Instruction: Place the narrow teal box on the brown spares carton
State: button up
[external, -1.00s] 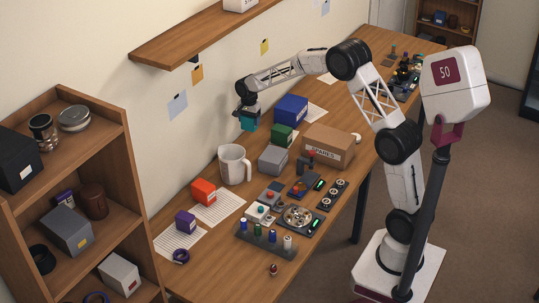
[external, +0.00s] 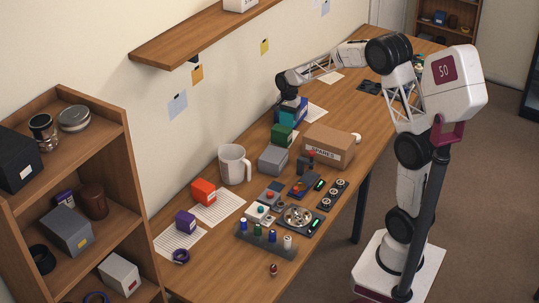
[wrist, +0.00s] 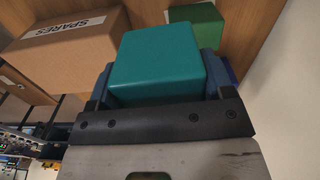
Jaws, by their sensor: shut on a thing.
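The teal box (wrist: 157,62) is held between the two fingers of my gripper (wrist: 160,90) in the wrist view. My gripper (external: 289,103) is above the desk near the wall, to the left of the carton. The brown spares carton (external: 328,146) stands on the desk with its top closed and bare. In the wrist view the carton (wrist: 70,48) is at the upper left, apart from the teal box.
A green box (external: 282,135) and a grey box (external: 272,159) stand left of the carton; the green box (wrist: 196,22) also shows in the wrist view.

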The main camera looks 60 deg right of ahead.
jog(key=s+a+r, duration=0.1)
jog(key=s, duration=3)
jog(key=shift+s+a+r+m, duration=0.2)
jog(key=shift+s+a+m, duration=0.15)
jog(key=shift+m, duration=0.05)
send_over(330, 136)
jog(key=shift+w+d+f, duration=0.1)
jog(key=shift+w+f, duration=0.1)
jog(key=shift+f, duration=0.6)
jog(key=shift+f, duration=1.75)
jog(key=shift+f, duration=0.1)
